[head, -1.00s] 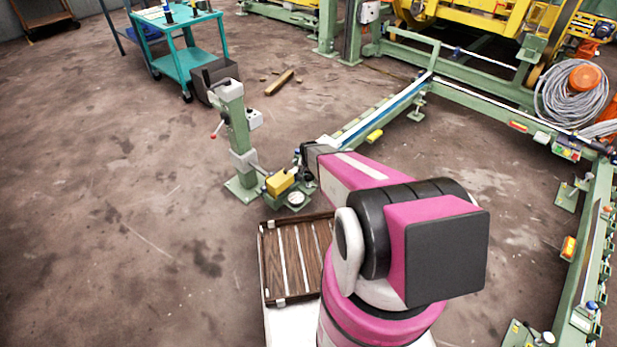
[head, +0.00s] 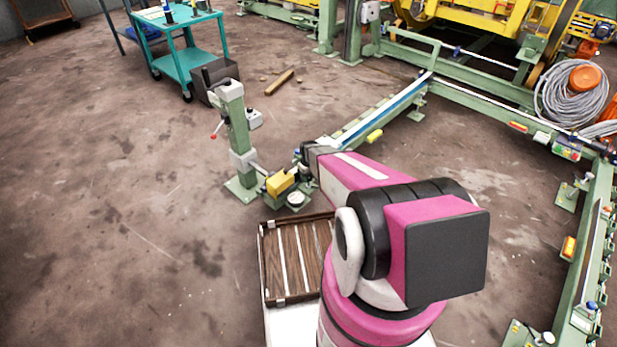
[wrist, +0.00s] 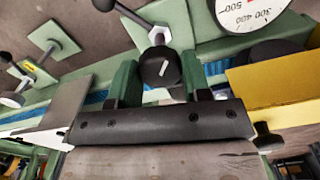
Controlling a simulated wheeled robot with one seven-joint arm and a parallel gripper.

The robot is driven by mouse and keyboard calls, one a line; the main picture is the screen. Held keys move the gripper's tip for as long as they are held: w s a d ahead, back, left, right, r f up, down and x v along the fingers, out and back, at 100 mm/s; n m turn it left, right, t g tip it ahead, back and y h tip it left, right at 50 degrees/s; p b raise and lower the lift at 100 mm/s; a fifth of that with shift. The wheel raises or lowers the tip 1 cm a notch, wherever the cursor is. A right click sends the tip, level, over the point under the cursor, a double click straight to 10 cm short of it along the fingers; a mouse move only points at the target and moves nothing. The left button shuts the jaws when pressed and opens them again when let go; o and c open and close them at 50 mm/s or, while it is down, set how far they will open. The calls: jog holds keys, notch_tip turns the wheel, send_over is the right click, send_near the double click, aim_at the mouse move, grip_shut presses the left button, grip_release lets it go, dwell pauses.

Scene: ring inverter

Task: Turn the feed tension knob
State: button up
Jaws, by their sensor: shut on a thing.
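The feed tension knob (wrist: 160,67) is black and round with a white pointer line, tilted slightly off vertical in the wrist view. The black gripper body crosses the lower middle of the wrist view. In the head view my arm reaches to the small green station, and the gripper and knob cannot be made out clearly there.
A white dial gauge (wrist: 250,12) with numbers sits above right of the knob. A yellow block (wrist: 275,90) is close on the right; it also shows in the head view (head: 280,183). A green post (head: 236,125) with a red-tipped lever stands left of the station.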

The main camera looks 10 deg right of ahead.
jog(key=shift+n, duration=1)
jog(key=o, duration=0.9)
jog(key=shift+o, duration=0.2)
jog(key=shift+r, duration=0.1)
notch_tip(320, 180, up, 11)
jog(key=shift+f, duration=0.2)
